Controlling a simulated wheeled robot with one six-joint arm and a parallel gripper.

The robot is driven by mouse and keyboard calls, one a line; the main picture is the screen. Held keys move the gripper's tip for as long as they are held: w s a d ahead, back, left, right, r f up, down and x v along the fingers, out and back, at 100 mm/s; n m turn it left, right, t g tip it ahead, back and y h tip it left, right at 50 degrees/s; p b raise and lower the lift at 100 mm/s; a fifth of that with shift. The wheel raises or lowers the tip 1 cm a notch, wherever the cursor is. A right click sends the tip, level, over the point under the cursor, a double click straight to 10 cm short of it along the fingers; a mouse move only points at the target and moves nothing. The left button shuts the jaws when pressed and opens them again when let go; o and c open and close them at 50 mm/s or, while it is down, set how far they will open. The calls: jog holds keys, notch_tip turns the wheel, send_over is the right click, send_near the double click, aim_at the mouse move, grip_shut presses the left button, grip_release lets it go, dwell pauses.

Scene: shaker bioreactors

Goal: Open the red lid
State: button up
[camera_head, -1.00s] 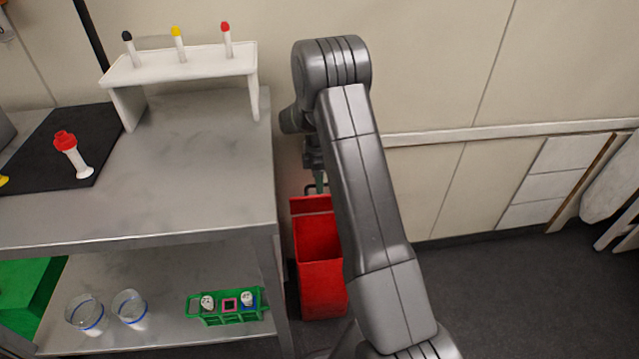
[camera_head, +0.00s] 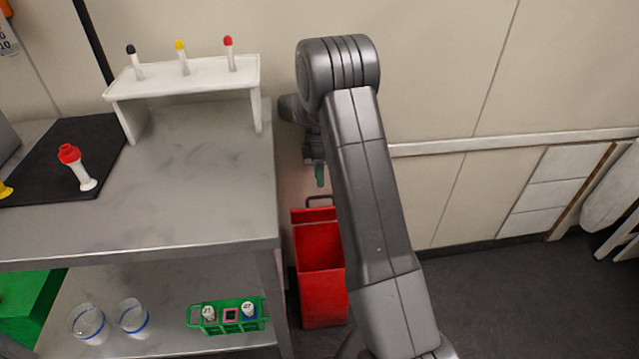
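A white bioreactor tube (camera_head: 81,175) with a red lid (camera_head: 69,154) leans, tilted, on the black mat (camera_head: 45,180) on the left of the bench. The lid sits on the tube's upper end. My gripper (camera_head: 320,175) hangs above the red bin, right of the bench edge and well away from the red lid. It is partly hidden behind my arm. Only a greenish finger part shows, so I cannot tell whether it is open or shut.
A white rack (camera_head: 188,80) at the back holds tubes with black, yellow and red caps. A yellow-lidded item (camera_head: 5,189) is cut off at the left edge. The red bin (camera_head: 320,290) stands beside the bench. The bench's front right (camera_head: 190,210) is clear. Beakers and a green rack (camera_head: 240,327) stand on the lower shelf.

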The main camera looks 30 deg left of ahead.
jog(key=shift+r, duration=0.2)
jog(key=c, duration=0.5)
jog(key=shift+d+b, duration=0.2)
jog(key=shift+b, duration=0.2)
grip_shut()
jog(key=m+t+y+b, duration=0.1)
jog(key=t+y+b, duration=0.2)
jog(key=y+b, duration=0.5)
send_near(320, 208)
jog(key=w+a+f, duration=0.1)
jog(key=f, duration=0.1)
jog(key=w+a+f+b, duration=0.1)
jog(key=a+f, duration=0.1)
jog(key=w+a+f, duration=0.1)
jog(key=a+f, duration=0.1)
jog(key=shift+w+a+f+b, duration=0.15)
jog(key=shift+w+f+b, duration=0.15)
jog(key=shift+f, duration=0.1)
